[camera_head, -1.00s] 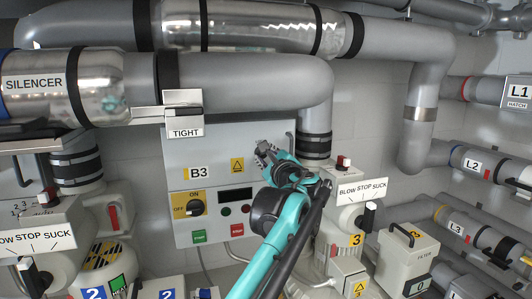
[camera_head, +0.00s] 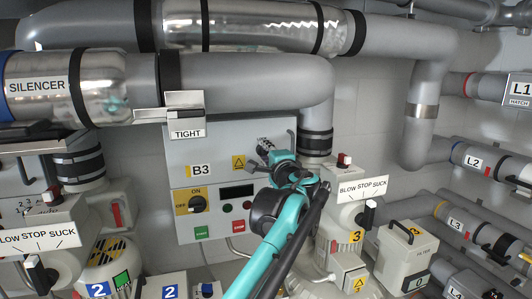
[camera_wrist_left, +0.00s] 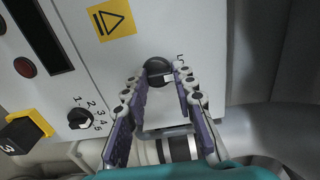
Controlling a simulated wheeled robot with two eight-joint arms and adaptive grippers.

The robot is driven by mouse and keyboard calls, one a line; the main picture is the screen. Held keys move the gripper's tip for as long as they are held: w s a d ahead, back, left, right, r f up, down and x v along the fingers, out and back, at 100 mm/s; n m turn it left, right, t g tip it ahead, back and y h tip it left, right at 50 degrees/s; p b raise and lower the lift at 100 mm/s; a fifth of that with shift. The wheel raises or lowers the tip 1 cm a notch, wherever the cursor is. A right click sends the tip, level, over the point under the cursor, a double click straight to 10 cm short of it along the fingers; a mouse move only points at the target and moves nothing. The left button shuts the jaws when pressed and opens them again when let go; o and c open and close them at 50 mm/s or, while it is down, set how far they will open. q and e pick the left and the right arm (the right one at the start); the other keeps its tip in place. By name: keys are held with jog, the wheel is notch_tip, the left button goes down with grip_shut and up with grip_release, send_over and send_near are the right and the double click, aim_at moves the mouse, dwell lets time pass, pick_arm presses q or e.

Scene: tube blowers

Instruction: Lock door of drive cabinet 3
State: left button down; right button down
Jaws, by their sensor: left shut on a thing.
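The grey cabinet marked B3 (camera_head: 215,150) stands in the middle of the head view, and its door looks closed. My left gripper (camera_head: 266,150) is at the right side of its front, in front of the panel. In the left wrist view my left gripper (camera_wrist_left: 158,84) has its purple-padded fingers on both sides of a round black knob (camera_wrist_left: 157,69) on the panel. It is shut on this knob; the fingertips sit at the knob's lower edge. A small letter L shows right of the knob. My right gripper is in neither view.
A large grey pipe (camera_head: 255,80) runs above.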

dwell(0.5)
pick_arm(q)
jog(key=c, duration=1.2)
grip_release()
jog(key=shift+a, duration=0.1)
jog(key=v, duration=1.2)
